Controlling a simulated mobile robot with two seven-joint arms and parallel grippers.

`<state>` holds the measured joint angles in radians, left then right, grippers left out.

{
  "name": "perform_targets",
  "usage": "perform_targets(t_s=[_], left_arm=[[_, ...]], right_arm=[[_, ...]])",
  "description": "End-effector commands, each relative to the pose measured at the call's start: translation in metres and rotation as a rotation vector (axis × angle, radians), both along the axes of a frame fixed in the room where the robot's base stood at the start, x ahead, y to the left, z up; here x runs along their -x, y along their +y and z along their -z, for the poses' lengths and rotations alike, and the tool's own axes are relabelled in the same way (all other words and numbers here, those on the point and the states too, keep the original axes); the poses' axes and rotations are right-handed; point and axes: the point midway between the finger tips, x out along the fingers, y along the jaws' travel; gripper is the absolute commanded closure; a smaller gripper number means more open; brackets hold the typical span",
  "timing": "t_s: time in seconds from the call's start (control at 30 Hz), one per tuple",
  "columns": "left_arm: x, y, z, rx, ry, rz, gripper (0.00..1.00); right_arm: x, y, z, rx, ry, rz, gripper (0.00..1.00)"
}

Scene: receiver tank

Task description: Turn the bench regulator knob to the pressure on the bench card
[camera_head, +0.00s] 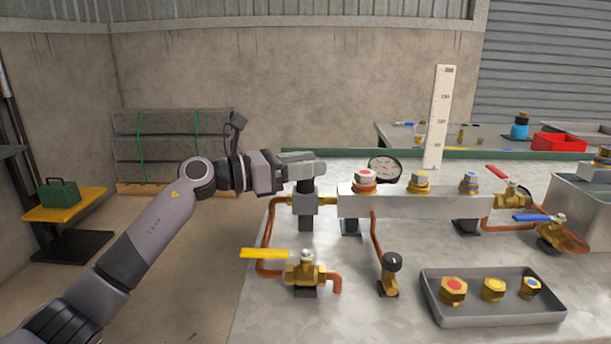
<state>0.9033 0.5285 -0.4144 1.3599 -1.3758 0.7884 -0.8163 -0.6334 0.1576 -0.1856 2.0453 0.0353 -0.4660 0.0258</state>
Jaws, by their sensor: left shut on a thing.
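The bench regulator (304,203) is a grey block with a dark lower part, set in the brass and copper line at the left end of the long grey manifold. My left gripper (308,166) comes in from the left and is shut at its top. The fingers hide most of the knob, so its setting cannot be read. A round white gauge (384,169) stands behind the manifold; its needle is too small to read. A tall white scale strip (438,117) with blurred numbers stands upright at the back. I cannot make out a separate bench card. My right gripper is not in view.
A yellow-handled valve (305,270) sits in front of the regulator. A small black-topped valve (390,272) stands right of it. A grey tray (492,313) holds brass caps. Red- and blue-handled valves (540,218) are at right. The front left metal benchtop is clear.

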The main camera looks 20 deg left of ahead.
Motion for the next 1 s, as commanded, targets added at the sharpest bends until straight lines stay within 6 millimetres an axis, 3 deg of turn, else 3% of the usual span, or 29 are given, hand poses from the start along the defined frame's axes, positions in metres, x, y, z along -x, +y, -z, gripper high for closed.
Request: perform_targets(t_s=[0.3, 0.33, 0.37, 0.4, 0.73, 1.0], left_arm=[[0.000, 0.001, 0.000, -0.001, -0.001, 0.001, 0.85], [0.000, 0.001, 0.000, -0.001, -0.001, 0.001, 0.48], [0.000, 0.001, 0.000, -0.001, -0.001, 0.001, 0.38], [0.000, 0.001, 0.000, 0.000, 0.000, 0.001, 0.35], [0.002, 0.004, 0.000, -0.001, 0.001, 0.001, 0.35], [0.025, 0.034, 0.002, -0.003, 0.001, -0.001, 0.35]], right_arm=[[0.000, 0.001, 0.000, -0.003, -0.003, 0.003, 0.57], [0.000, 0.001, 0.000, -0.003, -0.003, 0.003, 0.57], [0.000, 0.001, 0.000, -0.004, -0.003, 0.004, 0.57], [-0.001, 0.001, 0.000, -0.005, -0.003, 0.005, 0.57], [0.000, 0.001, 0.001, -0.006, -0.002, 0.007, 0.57], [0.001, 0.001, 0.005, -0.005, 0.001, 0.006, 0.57]])
